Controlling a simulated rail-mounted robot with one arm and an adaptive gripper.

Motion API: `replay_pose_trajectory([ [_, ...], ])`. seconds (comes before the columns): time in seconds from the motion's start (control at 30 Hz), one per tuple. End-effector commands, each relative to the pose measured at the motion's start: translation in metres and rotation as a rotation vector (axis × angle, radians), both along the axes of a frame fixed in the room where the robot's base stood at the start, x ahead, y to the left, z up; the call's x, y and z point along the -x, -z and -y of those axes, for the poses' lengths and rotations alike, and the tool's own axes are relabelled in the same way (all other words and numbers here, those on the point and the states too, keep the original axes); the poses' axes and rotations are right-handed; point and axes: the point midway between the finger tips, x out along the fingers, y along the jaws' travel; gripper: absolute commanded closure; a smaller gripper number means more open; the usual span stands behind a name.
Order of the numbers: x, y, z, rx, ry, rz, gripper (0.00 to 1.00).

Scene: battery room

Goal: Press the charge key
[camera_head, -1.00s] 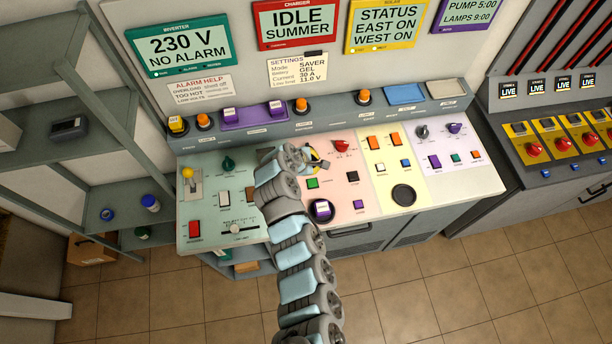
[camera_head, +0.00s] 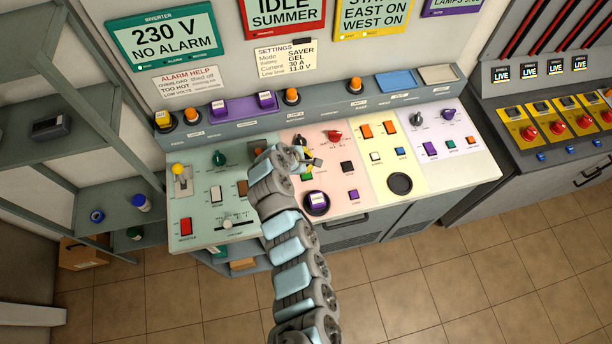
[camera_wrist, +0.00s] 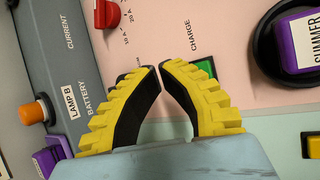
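The charge key is a green square key (camera_wrist: 206,67) on the pink panel, beside the printed word CHARGE in the wrist view. The right finger partly covers it there. In the head view the green key (camera_head: 307,176) shows only in part beside my gripper. My gripper (camera_wrist: 161,66) has yellow ribbed fingers with black inner pads. Its fingertips meet or almost meet, with nothing between them. The tips appear just beside the key, over the pink panel. I cannot tell whether a finger touches the key.
A round black-ringed purple SUMMER key (camera_head: 316,201) lies in front. An orange lamp (camera_head: 291,95) stands on the ledge behind. A shelf (camera_head: 90,187) stands at the left.

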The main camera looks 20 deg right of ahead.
Motion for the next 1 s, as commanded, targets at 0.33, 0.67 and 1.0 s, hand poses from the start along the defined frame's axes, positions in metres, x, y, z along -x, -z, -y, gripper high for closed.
replay_pose_trajectory([
  [0.33, -0.001, 0.039, 0.0, 0.001, -0.002, 0.002, 1.0],
  [0.67, -0.001, 0.042, 0.0, 0.001, -0.002, 0.002, 1.0],
  [1.0, -0.001, 0.042, 0.0, 0.0, -0.003, 0.002, 1.0],
])
